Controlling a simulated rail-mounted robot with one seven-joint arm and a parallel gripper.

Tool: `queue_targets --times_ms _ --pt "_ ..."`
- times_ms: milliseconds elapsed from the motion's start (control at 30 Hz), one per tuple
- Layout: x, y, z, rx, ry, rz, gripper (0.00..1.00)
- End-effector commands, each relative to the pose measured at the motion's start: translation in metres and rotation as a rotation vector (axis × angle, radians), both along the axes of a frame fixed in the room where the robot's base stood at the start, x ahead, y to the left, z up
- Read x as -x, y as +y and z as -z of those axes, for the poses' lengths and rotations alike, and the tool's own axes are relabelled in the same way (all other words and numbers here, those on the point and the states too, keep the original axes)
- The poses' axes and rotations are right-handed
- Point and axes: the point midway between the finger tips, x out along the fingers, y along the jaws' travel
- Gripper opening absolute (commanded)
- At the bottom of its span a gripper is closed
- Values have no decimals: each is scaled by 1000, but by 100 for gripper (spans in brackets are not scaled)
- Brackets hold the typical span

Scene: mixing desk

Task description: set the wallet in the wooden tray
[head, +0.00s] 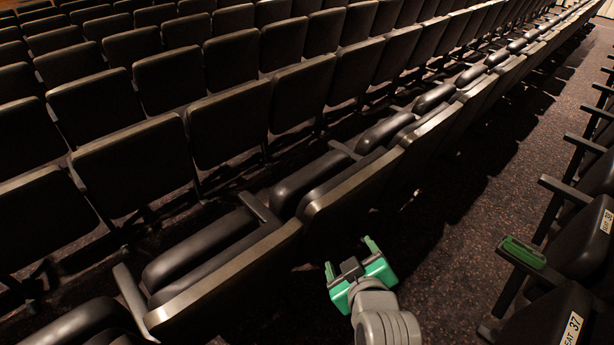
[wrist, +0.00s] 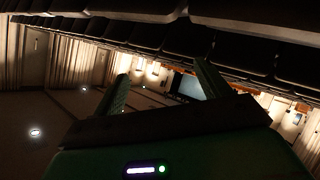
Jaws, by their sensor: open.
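My gripper (head: 351,257) is open in the head view, with its green fingers apart in front of the dark seat backs at the bottom centre. In the wrist view its two fingers (wrist: 162,84) stand wide apart with nothing held between them. I cannot make out a wallet or a wooden tray in either view. A small green flat item (head: 523,252) lies on an armrest at the right of the head view, well apart from my gripper. I cannot tell what it is.
Rows of dark theatre seats (head: 230,120) fill the head view's left and centre. More seats (head: 578,235) with number labels stand at the right. A speckled carpet aisle (head: 470,200) runs clear between them. The wrist view shows seats, curtains and ceiling lights (wrist: 35,132).

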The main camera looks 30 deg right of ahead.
Motion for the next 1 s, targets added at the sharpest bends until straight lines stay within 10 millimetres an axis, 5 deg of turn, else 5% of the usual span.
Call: queue_targets --times_ms 33,167,300,400,600,933,1000 --pt "-19 29 -55 8 -128 -25 76" --pt "-34 111 -191 -41 -471 -96 76" --pt "-2 197 -314 -161 -815 -215 76" --pt "33 238 -372 -256 -993 -296 76" --pt "72 269 -416 -356 -1143 -375 76" --pt "72 269 -416 -358 -1144 -375 76" --pt "72 270 -432 -358 -1144 -376 76"
